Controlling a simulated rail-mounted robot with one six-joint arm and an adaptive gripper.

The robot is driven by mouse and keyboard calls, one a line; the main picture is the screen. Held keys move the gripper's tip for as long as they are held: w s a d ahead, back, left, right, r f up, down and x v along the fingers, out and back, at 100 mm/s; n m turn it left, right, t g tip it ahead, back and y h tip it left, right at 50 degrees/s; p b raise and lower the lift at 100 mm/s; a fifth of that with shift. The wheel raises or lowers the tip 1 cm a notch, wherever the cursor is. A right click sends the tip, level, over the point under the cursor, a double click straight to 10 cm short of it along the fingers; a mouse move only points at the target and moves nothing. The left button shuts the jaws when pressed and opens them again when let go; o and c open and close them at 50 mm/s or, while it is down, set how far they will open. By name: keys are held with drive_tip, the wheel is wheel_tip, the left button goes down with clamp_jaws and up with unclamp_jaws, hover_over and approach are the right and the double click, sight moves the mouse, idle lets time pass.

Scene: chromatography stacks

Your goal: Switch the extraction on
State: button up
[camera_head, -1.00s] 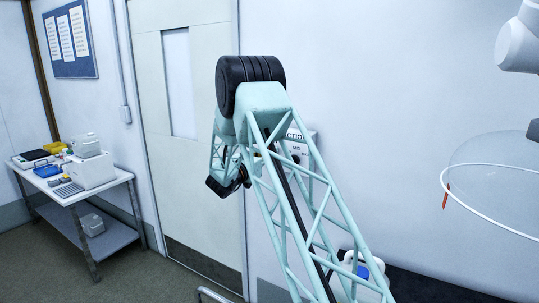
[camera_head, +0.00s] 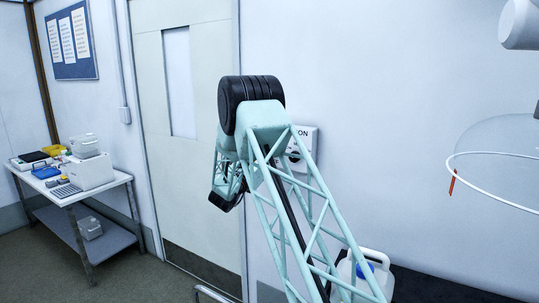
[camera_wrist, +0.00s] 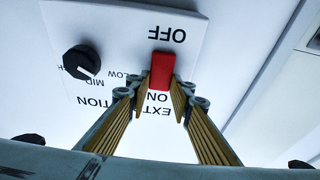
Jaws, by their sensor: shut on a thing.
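The extraction control panel is a white plate (camera_wrist: 115,22), seen upside down in the wrist view. It carries a red switch (camera_wrist: 162,68) between the printed words OFF and ON, and a black dial (camera_wrist: 81,62) marked LOW and MID. My gripper (camera_wrist: 162,98) is shut on the red switch, with its fingertips on either side of the switch's end nearest ON. In the head view, the panel (camera_head: 308,138) is on the wall and mostly hidden behind my arm. The gripper and the switch are hidden there.
A door (camera_head: 185,120) is left of the panel. A white bottle with a blue cap (camera_head: 376,275) stands below, partly behind my arm. A clear hood with a white ring (camera_head: 500,165) hangs at the right. A trolley (camera_head: 120,178) with lab items stands at the far left.

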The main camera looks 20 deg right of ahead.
drive_tip(key=shift+f+t+h+b, duration=0.15)
drive_tip(key=shift+t+h+b, duration=0.35)
drive_tip(key=shift+b, duration=0.9)
drive_tip(key=o, duration=0.8)
drive_tip(key=shift+o, duration=0.2)
drive_tip(key=shift+s+a+f, duration=0.1)
drive_tip(key=v, duration=1.1)
drive_tip(key=shift+s+a+f, duration=0.15)
drive_tip(key=shift+s+a, duration=0.05)
drive_tip(key=shift+a, duration=0.1)
